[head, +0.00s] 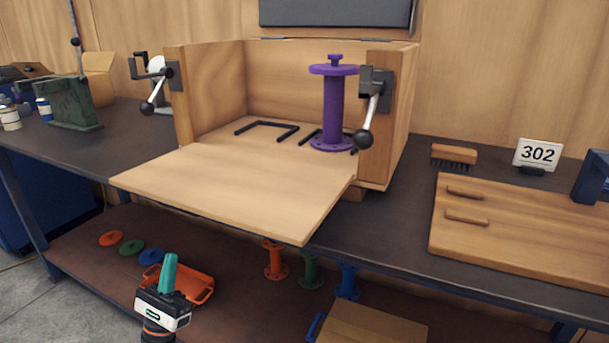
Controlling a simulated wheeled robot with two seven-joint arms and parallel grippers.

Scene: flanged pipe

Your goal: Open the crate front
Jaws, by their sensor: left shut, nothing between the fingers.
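The wooden crate (402,120) stands on the dark workbench. Its front panel (240,188) is folded down, about level, and reaches out past the bench's front edge. A purple flanged pipe (334,105) stands upright inside, near the right wall. Lever latches with black ball knobs sit on the left post (160,85) and right post (372,105); both are clear of the panel. My left gripper (169,260) is low in front of the bench, below the panel, with its teal fingers pointing up, shut and empty. My right gripper is out of view.
Black bars (266,127) lie on the crate floor. A brush (453,154), a sign reading 302 (537,154) and a wooden board with two handles (520,235) are at right. The lower shelf holds an orange tray (195,285), coloured discs and small flanged pipes (274,262).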

